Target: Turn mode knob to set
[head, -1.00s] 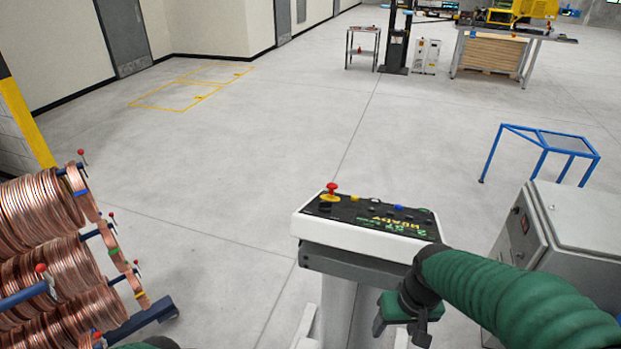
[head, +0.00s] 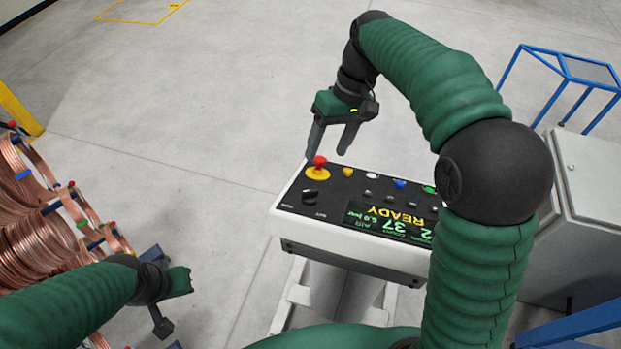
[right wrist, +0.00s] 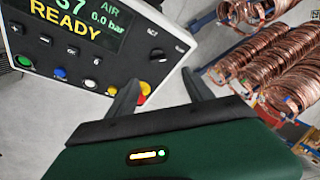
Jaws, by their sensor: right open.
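The mode knob is a small black knob (head: 309,196) on the dark face of a white control console (head: 340,250). It also shows in the right wrist view (right wrist: 157,55), beyond the fingertips; its pointer direction is too small to tell. My right gripper (head: 328,154) is open and empty, pointing down above the console's far left corner, by the red mushroom button (head: 319,162) on its yellow base. In the right wrist view the fingers (right wrist: 160,84) are apart, clear of the knob. My left gripper (head: 177,303) is low at the left; its jaws are unclear.
A lit display (head: 395,220) reads READY. Yellow, white, blue and green buttons line the console's far side. Copper coils (head: 50,230) stand on a rack at the left. A grey cabinet (head: 585,190) and a blue frame (head: 560,75) are at the right.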

